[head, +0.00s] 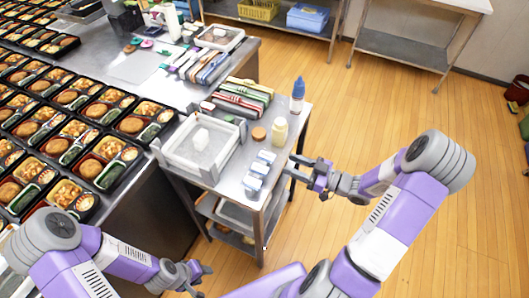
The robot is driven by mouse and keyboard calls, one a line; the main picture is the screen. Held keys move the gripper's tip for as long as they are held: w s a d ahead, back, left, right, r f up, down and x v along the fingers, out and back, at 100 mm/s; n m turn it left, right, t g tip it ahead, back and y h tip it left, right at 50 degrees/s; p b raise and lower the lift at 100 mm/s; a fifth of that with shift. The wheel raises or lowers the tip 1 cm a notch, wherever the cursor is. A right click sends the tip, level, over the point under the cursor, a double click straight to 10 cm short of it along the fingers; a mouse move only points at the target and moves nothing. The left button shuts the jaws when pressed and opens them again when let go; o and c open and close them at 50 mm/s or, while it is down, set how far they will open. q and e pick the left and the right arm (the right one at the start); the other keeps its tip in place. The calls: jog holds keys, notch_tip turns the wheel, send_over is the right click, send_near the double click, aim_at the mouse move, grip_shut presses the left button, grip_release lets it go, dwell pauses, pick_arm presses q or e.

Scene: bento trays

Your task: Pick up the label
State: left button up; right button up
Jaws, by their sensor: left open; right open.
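I cannot tell for sure which thing is the label. Small white-and-blue pieces (257,169) lie in a short row on the metal cart top near its right edge. A small white block (201,138) sits in the white tray (176,159) on the cart. My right gripper (290,166) is open and empty at the cart's right edge, just right of the white-and-blue pieces; contact cannot be told. My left gripper (207,280) is open and empty, low in front of the cart.
A blue-capped bottle (298,95), a yellowish bottle (279,131) and a brown round lid (259,133) stand behind the pieces. Stacked colored cases (240,102) lie further back. Many filled bento trays (108,174) cover the left table. The wooden floor at right is clear.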

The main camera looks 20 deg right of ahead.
jog(key=x, duration=0.2)
jog(key=b+x, duration=0.1)
jog(key=shift+w+a+f, duration=0.2)
jog(key=shift+a+f, duration=0.1)
jog(key=shift+a, duration=0.1)
jog(key=shift+w+a, duration=0.3)
jog(key=shift+w, duration=0.15)
jog(key=shift+r, duration=0.1)
jog(key=c, duration=0.7)
notch_tip(320, 180, up, 10)
jog(key=p, duration=0.3)
